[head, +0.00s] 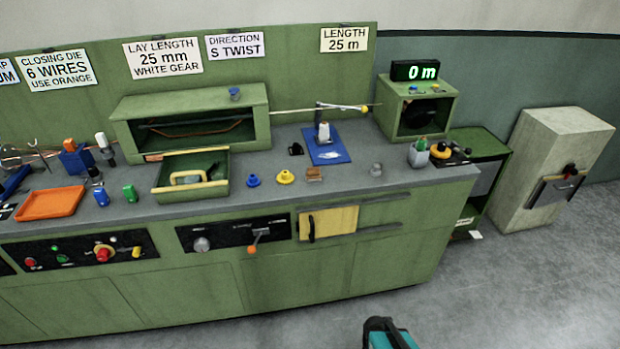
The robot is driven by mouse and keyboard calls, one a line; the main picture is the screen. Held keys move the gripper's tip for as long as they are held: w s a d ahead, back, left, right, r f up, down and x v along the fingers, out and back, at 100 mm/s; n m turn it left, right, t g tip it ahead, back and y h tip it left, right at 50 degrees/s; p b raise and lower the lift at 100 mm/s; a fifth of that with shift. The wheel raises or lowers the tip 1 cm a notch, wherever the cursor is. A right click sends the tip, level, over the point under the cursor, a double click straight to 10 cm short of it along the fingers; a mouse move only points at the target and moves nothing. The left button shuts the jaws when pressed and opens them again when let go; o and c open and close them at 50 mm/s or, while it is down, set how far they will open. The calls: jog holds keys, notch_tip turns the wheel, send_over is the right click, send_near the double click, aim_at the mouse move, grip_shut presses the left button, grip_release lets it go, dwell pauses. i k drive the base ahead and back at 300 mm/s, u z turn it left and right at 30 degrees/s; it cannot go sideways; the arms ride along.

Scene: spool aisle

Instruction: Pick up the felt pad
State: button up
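No item can be told for certain as the felt pad. A small brown block (314,174) lies on the grey bench top, right of a yellow flanged knob-like piece (286,177). A pale flat piece (332,156) lies on a blue mat (316,149), in front of a white cone. An open green drawer-like tray (191,173) holds a yellow-framed item with a pale middle. A cream panel or cloth (334,222) is on the bench front. My gripper's fingers do not show. A teal and black part, possibly mine, shows at the bottom edge.
The long green bench (330,265) has a lever (253,248) and knobs on its front. A blue flanged piece (253,180), an orange tray (50,203) and a grey knob (376,169) stand on top. A pale cabinet (562,150) is at right. The floor in front is clear.

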aim_at(313, 173)
jog(key=u, duration=0.2)
jog(key=k, duration=0.5)
jog(key=u, duration=1)
jog(key=k, duration=0.9)
jog(key=u, duration=1.05)
jog(key=i, duration=1.85)
jog(key=z, duration=0.95)
jog(key=i, duration=0.6)
jog(key=z, duration=0.25)
